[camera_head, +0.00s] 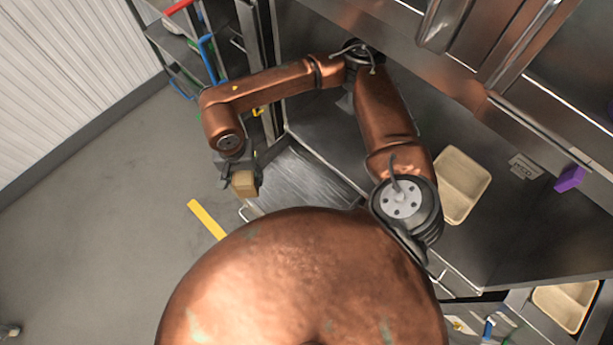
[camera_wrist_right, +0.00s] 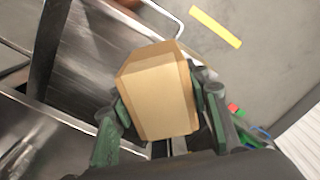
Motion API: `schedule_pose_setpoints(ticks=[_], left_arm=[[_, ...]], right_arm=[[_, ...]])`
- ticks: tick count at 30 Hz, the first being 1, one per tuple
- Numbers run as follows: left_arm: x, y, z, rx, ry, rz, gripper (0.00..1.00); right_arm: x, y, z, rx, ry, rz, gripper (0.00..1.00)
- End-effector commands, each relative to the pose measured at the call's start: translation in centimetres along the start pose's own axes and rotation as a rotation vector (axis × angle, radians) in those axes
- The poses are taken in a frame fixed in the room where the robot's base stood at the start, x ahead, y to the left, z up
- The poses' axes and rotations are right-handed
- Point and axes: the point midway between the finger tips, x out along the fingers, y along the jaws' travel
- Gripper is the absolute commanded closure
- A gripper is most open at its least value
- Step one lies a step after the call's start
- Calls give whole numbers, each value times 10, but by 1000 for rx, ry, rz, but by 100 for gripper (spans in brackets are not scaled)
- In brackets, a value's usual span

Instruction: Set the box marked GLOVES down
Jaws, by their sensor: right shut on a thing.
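A tan cardboard box (camera_head: 244,184) is held in my right gripper (camera_head: 238,172), at the end of the copper arm. It also shows large in the right wrist view (camera_wrist_right: 162,95), with a dark finger pressed on each side. No writing can be read on the faces that show, so I cannot tell whether it is marked GLOVES. In the head view the box appears over the left edge of a ribbed metal surface (camera_head: 305,178), beside the floor. Its height above them cannot be told. My left gripper is not in view.
A steel counter (camera_head: 500,235) holds a beige two-part tray (camera_head: 461,185). A purple object (camera_head: 570,178) is at the right, and another beige tray (camera_head: 566,304) is at lower right. A rack with coloured handles (camera_head: 208,60) stands upper left. Yellow tape (camera_head: 206,219) marks the open floor.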

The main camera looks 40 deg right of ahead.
Motion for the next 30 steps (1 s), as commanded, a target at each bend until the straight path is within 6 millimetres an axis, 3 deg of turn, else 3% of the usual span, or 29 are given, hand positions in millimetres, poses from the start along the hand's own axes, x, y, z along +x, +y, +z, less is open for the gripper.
schedule_pose_setpoints(ticks=[3, 8, 21, 30], left_arm=[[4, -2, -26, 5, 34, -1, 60], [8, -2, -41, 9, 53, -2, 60], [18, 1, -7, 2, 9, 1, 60], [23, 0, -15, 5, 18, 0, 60]], right_arm=[[14, 20, 1, 295, -5, -1, 87], [29, 45, 4, 695, -7, -2, 87], [63, 117, 17, 1792, 0, -1, 87], [74, 148, 26, 2295, 7, -5, 87]])
